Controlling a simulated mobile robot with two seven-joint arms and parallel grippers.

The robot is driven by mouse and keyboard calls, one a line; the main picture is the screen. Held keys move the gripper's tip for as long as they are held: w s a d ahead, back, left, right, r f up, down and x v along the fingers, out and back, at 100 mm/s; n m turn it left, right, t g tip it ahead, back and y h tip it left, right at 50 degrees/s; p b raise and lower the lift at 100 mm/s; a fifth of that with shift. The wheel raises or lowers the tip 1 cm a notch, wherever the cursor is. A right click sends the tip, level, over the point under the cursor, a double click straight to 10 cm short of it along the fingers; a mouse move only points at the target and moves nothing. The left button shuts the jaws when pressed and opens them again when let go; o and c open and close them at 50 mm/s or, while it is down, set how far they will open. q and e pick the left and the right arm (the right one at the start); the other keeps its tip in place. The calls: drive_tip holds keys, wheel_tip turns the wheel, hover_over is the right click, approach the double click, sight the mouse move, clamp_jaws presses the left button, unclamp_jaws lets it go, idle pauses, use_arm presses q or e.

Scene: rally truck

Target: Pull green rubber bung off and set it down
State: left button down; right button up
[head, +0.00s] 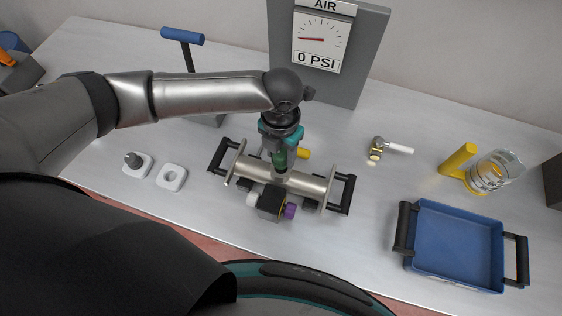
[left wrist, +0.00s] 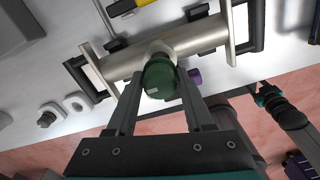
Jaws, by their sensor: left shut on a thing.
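The green rubber bung (head: 279,158) is between the fingers of my left gripper (head: 280,153), which is shut on it. In the left wrist view the bung (left wrist: 160,78) appears at the short stub of the metal pipe fitting (left wrist: 190,41), between both fingers. I cannot tell whether it is fully seated. The pipe fitting (head: 302,181) lies across the bench with an end plate and black handle at each side. My right gripper seems to show at the right of the left wrist view (left wrist: 267,96); its jaws are unclear. It is not in the head view.
A blue tray (head: 455,282) with black handles stands at the right. Two white pads (head: 171,177) lie at the left. A gauge panel (head: 318,45) stands behind. Bench is clear between.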

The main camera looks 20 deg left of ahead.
sight(280, 153)
use_arm(q)
drive_tip(key=shift+r, duration=0.15)
drive_tip(key=shift+r+p, duration=0.95)
drive_tip(key=shift+p, duration=0.2)
drive_tip(key=shift+r, duration=0.95)
